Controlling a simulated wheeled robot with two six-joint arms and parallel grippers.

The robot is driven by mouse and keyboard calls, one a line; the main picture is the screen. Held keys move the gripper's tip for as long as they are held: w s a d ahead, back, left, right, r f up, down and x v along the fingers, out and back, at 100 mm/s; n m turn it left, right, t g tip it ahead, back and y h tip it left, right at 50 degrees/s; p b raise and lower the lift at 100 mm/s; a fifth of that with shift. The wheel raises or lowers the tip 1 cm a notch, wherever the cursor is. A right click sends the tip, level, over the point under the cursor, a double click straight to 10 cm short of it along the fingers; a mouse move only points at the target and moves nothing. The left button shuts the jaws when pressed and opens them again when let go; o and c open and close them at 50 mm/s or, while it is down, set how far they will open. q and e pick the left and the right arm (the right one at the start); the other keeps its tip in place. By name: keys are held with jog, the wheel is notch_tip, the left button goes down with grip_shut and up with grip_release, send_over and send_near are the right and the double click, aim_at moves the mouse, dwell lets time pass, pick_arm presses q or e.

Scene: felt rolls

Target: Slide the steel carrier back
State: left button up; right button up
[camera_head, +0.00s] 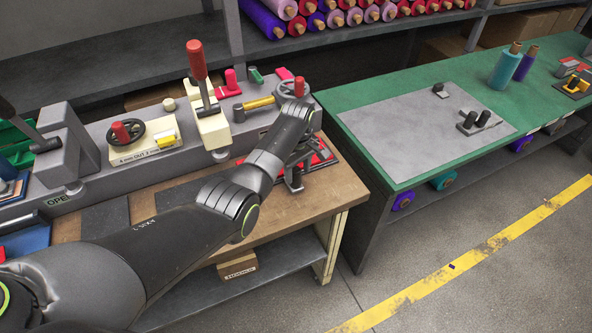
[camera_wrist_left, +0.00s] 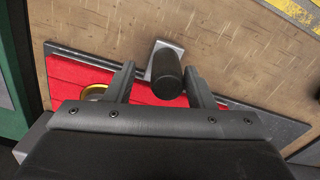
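My left gripper (camera_head: 294,178) reaches down over a red felt piece (camera_head: 322,157) at the right end of the wooden workbench. In the left wrist view its two fingers (camera_wrist_left: 163,84) stand apart, one on each side of a black cylindrical knob (camera_wrist_left: 167,78). The gripper is open, with a gap showing on each side of the knob. The knob sits on a small steel bracket (camera_wrist_left: 158,58), seemingly part of the steel carrier, beside the red felt (camera_wrist_left: 75,85) and a grey metal edge strip (camera_wrist_left: 262,120). My arm hides much of this in the head view.
A red-handled lever (camera_head: 198,62), a handwheel (camera_head: 127,132) and a second handwheel (camera_head: 290,90) stand along the grey fixture behind. A green table (camera_head: 395,165) with a grey sheet (camera_head: 425,125) stands to the right. A cardboard box (camera_head: 238,266) lies on the lower shelf.

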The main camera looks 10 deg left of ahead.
pick_arm(q)
jog(key=shift+f, duration=0.1)
jog(key=shift+a, duration=0.1)
notch_tip(320, 180, up, 18)
jog(key=p, duration=0.2)
jog(key=shift+f, duration=0.25)
pick_arm(e)
jog(key=shift+w+d+r, duration=0.1)
jog(key=shift+w+r, duration=0.05)
jog(key=shift+r, duration=0.9)
jog(key=shift+d, duration=0.25)
